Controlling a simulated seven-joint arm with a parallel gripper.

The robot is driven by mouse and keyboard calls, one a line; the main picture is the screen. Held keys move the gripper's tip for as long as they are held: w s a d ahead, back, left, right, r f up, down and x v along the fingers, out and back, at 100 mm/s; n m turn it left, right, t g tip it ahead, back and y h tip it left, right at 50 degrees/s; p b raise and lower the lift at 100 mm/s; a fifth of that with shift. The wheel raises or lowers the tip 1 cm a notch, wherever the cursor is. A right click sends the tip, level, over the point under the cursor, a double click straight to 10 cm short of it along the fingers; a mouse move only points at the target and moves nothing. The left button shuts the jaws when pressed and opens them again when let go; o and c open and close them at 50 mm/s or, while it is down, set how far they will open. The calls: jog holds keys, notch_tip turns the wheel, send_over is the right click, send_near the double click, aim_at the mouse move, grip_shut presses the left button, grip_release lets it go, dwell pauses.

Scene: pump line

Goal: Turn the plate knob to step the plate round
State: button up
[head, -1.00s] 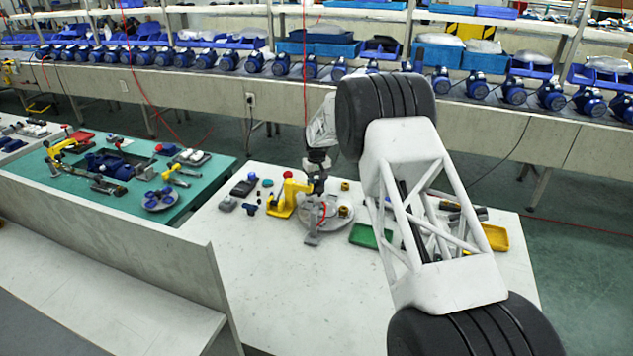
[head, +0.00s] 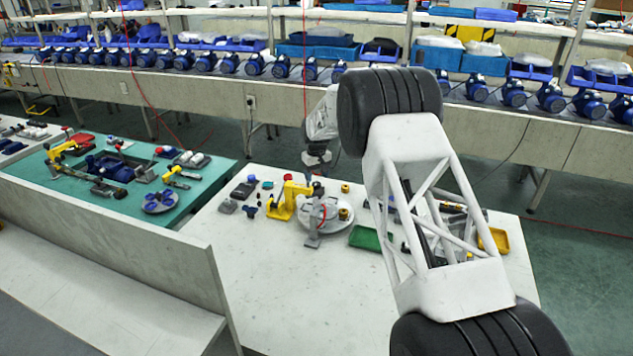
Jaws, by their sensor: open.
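The round grey plate (head: 330,224) lies on the white table, behind a small grey upright stand (head: 312,237). A small brass-coloured piece (head: 343,214) sits on its right side. A red part shows near the middle of the plate. My gripper (head: 316,177) points down above the back of the plate, just right of the yellow clamp-like fixture (head: 288,204). Its fingers are open, but small in the picture. A dark round knob-like piece (head: 318,189) shows just under the fingers. I cannot tell whether they touch it.
A green tray (head: 368,239) and a yellow tray (head: 497,240) lie to the right, partly behind my arm. Small dark and blue parts (head: 250,210) lie left of the yellow fixture. The front of the white table (head: 310,300) is clear.

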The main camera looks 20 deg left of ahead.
aim_at(318, 184)
jog(key=shift+r, duration=2)
jog(key=shift+d+r, duration=0.35)
jog(key=s+d+r+m, duration=0.1)
jog(key=s+d+r, duration=0.4)
jog(key=d+r, duration=0.3)
jog(key=s+d+r+m+t, duration=0.1)
jog(key=s+d+r, duration=0.45)
jog(key=d, duration=0.45)
jog(key=s+d+r+m, duration=0.2)
jog(key=s+d+r, duration=0.2)
jog(key=d+r, duration=0.45)
jog(key=s+d+r+m, duration=0.1)
jog(key=s+d+r, duration=0.2)
jog(key=s+d, duration=0.45)
jog(key=s+d+r+m, duration=0.1)
jog(key=s+d+r, duration=0.1)
jog(key=s+d, duration=0.6)
jog(key=s+d+f+m, duration=0.1)
jog(key=s+d, duration=0.3)
jog(key=s, duration=0.7)
jog(key=s+d+f+m+t, duration=0.1)
jog(key=s+d, duration=0.3)
jog(key=s, duration=0.7)
jog(key=s+d+f+m, duration=0.1)
jog(key=s+d+f, duration=0.2)
jog(key=s, duration=0.8)
jog(key=shift+s+d+f+t, duration=0.25)
jog(key=shift+d+f+t, duration=0.05)
jog(key=shift+d, duration=0.3)
